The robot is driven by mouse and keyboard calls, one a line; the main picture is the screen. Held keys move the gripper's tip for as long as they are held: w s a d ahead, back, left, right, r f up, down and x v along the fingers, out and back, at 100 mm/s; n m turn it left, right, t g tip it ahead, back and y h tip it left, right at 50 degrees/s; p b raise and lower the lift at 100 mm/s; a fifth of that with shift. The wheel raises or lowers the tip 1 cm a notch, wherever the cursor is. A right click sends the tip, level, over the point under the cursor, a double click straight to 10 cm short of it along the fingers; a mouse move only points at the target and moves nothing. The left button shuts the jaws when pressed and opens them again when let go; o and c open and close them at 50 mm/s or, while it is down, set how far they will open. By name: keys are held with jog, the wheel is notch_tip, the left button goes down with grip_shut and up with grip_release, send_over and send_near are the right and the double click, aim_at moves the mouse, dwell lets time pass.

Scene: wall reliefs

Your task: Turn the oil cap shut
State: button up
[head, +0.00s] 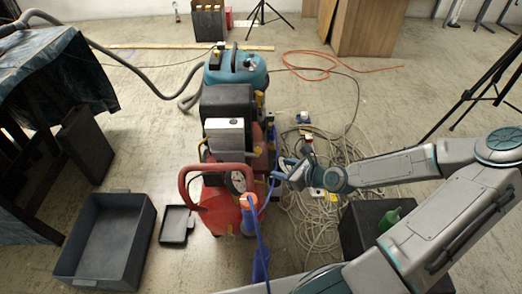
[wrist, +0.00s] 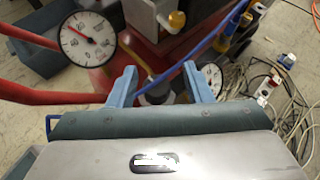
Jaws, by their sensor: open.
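The red compressor (head: 222,208) stands mid-floor, with a silver box (head: 225,132) and a dark motor (head: 226,103) above it. In the wrist view a yellow knob (wrist: 177,20) sits at the foot of the silver box, beyond my fingertips. I cannot tell for sure whether this is the oil cap. My gripper (wrist: 160,76) is open. Its blue fingers reach toward the red tank, with a blue hose (wrist: 205,48) and a pale round fitting (wrist: 155,98) between or behind them. In the head view my gripper (head: 284,168) is just right of the compressor.
A pressure gauge (wrist: 88,38) and red handle lie left of my fingers. Coiled cables (head: 318,210) cover the floor right of the compressor. A grey bin (head: 105,240) and blue vacuum (head: 236,70) stand near. A green bottle (head: 390,219) is in a dark crate.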

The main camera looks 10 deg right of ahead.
aim_at(258, 149)
jog(key=w+a+f+b, duration=0.1)
jog(key=w, duration=0.2)
jog(key=w+a+f+m+t+b, duration=0.1)
jog(key=w+a+b, duration=0.1)
jog(key=w, duration=0.2)
jog(key=w+a+f+m+b, duration=0.1)
jog(key=w+b, duration=0.1)
jog(key=w, duration=0.2)
jog(key=shift+w+a+t, duration=0.15)
jog(key=shift+a+t, duration=0.15)
jog(key=shift+t, duration=0.1)
jog(key=shift+w+a+f+b, duration=0.1)
jog(key=shift+w+a+b, duration=0.15)
jog(key=shift+w+b, duration=0.2)
jog(key=c, duration=1)
